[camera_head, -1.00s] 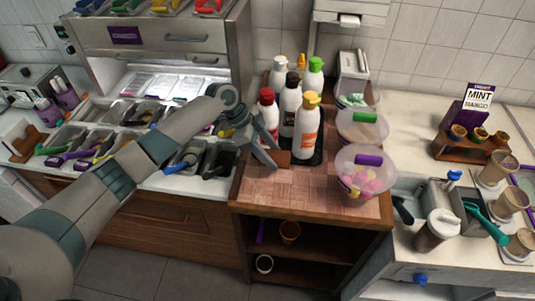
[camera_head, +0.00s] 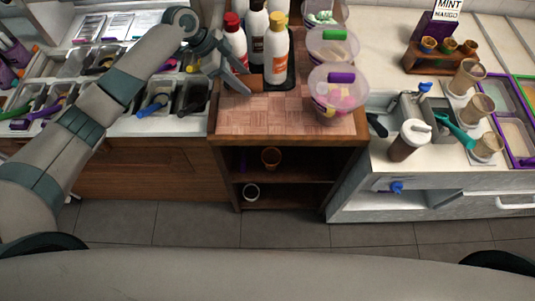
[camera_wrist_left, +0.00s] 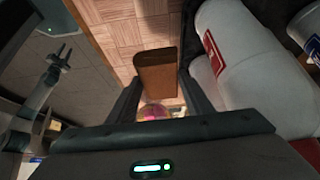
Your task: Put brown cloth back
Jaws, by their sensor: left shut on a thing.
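The brown cloth (camera_head: 256,83) is a small folded piece at the left part of the wooden counter top (camera_head: 285,115), just in front of the sauce bottles. My left gripper (camera_head: 243,84) is shut on it. In the left wrist view the cloth (camera_wrist_left: 158,74) stands out between the two fingers (camera_wrist_left: 158,95), with the checkered wood beyond it. I cannot tell whether the cloth touches the counter. My right gripper is not in view.
Sauce bottles (camera_head: 276,55) stand on a dark tray close behind the gripper. Clear tubs (camera_head: 338,95) with coloured contents stand to the right. The counter's front part is bare.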

